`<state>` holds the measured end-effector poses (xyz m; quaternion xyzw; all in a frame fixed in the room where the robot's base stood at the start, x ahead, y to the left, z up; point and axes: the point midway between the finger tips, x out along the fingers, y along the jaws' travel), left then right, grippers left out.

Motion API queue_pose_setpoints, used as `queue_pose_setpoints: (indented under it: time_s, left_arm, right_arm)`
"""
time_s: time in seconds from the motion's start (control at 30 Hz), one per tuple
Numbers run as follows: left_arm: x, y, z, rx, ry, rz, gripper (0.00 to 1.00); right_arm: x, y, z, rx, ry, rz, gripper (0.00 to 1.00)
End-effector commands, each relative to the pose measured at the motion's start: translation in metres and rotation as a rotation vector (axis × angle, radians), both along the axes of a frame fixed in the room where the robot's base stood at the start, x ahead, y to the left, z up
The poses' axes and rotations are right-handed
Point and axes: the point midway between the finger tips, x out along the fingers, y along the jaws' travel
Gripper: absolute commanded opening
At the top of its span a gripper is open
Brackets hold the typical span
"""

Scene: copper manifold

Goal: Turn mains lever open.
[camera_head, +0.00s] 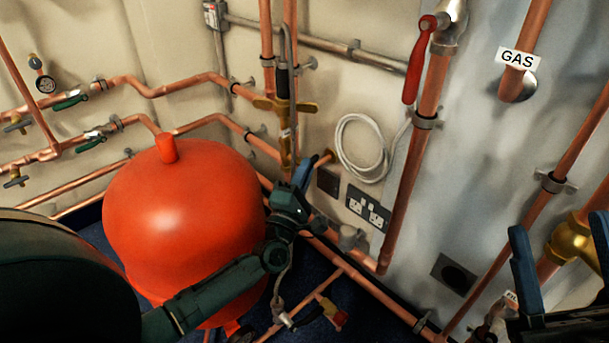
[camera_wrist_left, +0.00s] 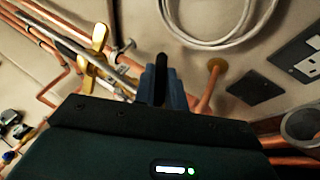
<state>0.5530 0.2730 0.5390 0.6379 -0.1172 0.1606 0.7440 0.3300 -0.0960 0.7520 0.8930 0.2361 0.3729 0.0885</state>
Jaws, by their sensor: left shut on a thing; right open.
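My left gripper (camera_head: 303,176) is beside the brass fitting, between the red tank and the wall. In the left wrist view its blue fingers (camera_wrist_left: 166,75) are shut on a slim black bar, which looks like a lever handle (camera_wrist_left: 161,64). In the head view my gripper hides this bar, and its valve body cannot be made out. A red lever (camera_head: 418,62) hangs from a valve at the top of a copper pipe, clear of both grippers. I cannot tell from any label which lever is the mains. My right gripper (camera_head: 558,226) is open and empty at the right edge.
The red tank (camera_head: 180,225) fills the left foreground beside my left arm. A brass fitting (camera_head: 285,106), a coiled white cable (camera_head: 362,148) and sockets (camera_head: 368,207) are near the left gripper. A pipe labelled GAS (camera_head: 518,58) and a brass valve (camera_head: 570,243) are at right.

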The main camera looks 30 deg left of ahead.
Motion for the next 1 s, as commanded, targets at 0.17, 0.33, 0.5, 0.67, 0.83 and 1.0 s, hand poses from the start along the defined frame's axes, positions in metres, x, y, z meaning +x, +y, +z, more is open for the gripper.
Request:
queue_pose_setpoints:
  time_s: [0.17,0.33,0.5,0.67,0.83,1.0]
  left_arm:
    - [0.0015,0.0018,-0.0032,-0.026,-0.080,0.003,0.00]
    - [0.0020,0.0019,-0.0033,-0.049,-0.142,0.002,0.00]
    - [0.0017,0.0016,-0.0031,-0.059,-0.176,0.000,0.00]
    - [0.0016,0.0013,-0.0028,-0.061,-0.186,-0.002,0.00]
    - [0.0014,0.0013,-0.0028,-0.062,-0.186,-0.002,0.00]
    - [0.0013,0.0013,-0.0027,-0.062,-0.186,-0.002,0.16]
  right_arm:
    - [-0.0017,-0.0004,0.0032,-0.006,-0.045,0.000,0.53]
    - [-0.0027,-0.0006,0.0065,-0.006,-0.065,0.001,0.53]
    - [-0.0030,-0.0007,0.0075,-0.005,-0.072,0.000,0.53]
    - [-0.0031,-0.0008,0.0076,-0.007,-0.074,0.000,0.53]
    - [-0.0031,-0.0008,0.0077,-0.007,-0.074,0.000,0.53]
    - [-0.0031,-0.0008,0.0077,-0.007,-0.074,0.000,0.53]
